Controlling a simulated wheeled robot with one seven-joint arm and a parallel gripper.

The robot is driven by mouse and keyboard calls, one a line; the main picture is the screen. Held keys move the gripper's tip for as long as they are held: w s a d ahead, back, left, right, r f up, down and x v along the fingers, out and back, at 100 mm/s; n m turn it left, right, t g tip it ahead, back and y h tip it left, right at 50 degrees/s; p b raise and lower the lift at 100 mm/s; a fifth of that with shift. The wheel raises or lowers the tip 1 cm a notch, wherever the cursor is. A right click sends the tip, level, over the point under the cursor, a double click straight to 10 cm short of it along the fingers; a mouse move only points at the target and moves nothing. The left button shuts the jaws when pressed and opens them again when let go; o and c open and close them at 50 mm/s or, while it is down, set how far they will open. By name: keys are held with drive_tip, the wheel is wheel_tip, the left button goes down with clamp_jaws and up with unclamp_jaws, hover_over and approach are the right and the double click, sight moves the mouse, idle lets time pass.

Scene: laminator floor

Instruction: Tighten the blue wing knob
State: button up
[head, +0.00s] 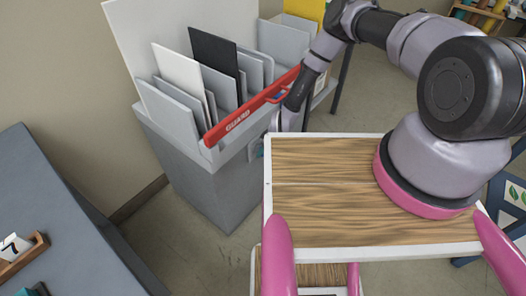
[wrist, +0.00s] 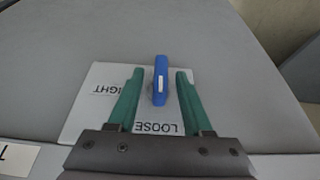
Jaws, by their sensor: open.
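In the wrist view the blue wing knob (wrist: 160,88) stands on a light plate (wrist: 80,118). Its wing runs nearly up and down the picture, with a small white mark on it. The plate bears the word LOOSE at its lower edge and a word ending in IGHT at left, partly covered by a finger. My gripper (wrist: 159,73) is open, its green fingers on either side of the knob with a visible gap on each side. In the head view my gripper is mostly hidden behind the cabinet and my arm, and I cannot make out the knob.
A grey cabinet (head: 205,185) holds upright sheets and panels, with a red guard bar (head: 250,107) across its front. A blue-grey table (head: 60,215) with a wooden tray (head: 22,262) stands at left. Open floor lies between them.

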drive_tip(key=shift+f, duration=0.3)
clamp_jaws()
